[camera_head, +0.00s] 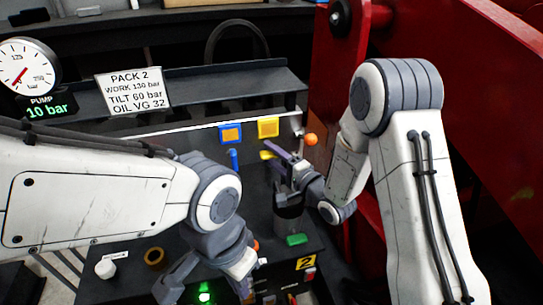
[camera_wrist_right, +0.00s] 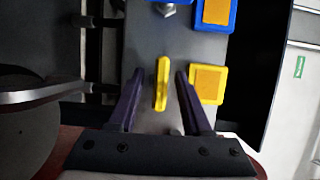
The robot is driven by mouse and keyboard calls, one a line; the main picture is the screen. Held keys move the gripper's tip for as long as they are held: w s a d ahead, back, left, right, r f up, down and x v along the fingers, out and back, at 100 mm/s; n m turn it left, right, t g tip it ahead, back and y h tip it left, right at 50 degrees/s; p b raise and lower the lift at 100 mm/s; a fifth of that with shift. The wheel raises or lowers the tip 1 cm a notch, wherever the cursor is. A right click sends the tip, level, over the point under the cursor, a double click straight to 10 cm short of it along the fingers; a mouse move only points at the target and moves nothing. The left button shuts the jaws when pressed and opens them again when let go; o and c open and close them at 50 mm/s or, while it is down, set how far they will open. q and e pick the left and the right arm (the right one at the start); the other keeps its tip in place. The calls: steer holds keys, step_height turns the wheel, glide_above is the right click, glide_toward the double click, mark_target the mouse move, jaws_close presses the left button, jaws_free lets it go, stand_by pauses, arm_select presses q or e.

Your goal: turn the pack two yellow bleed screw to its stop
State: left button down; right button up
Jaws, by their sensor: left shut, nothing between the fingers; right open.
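The yellow bleed screw (camera_head: 266,155) shows as a small yellow handle on the dark panel of pack two, below the blue and yellow squares. In the right wrist view the yellow bleed screw (camera_wrist_right: 162,86) stands lengthwise between the fingers. My right gripper (camera_wrist_right: 158,76) is open, one finger on each side of the handle, with a visible gap to both. In the head view my right gripper (camera_head: 280,160) is beside the screw, partly hiding it. My left gripper (camera_head: 246,268) is shut and empty, low over the front of the pack.
A blue-framed square (camera_head: 231,133) and a yellow square (camera_head: 268,127) sit above the screw, with a blue handle (camera_head: 234,159) to its left. An orange knob (camera_head: 311,140) is close to my right gripper. A red frame (camera_head: 460,80) bounds the right side. The pump display (camera_head: 47,108) reads 10 bar.

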steer(key=shift+w+a, duration=0.1)
jaws_close()
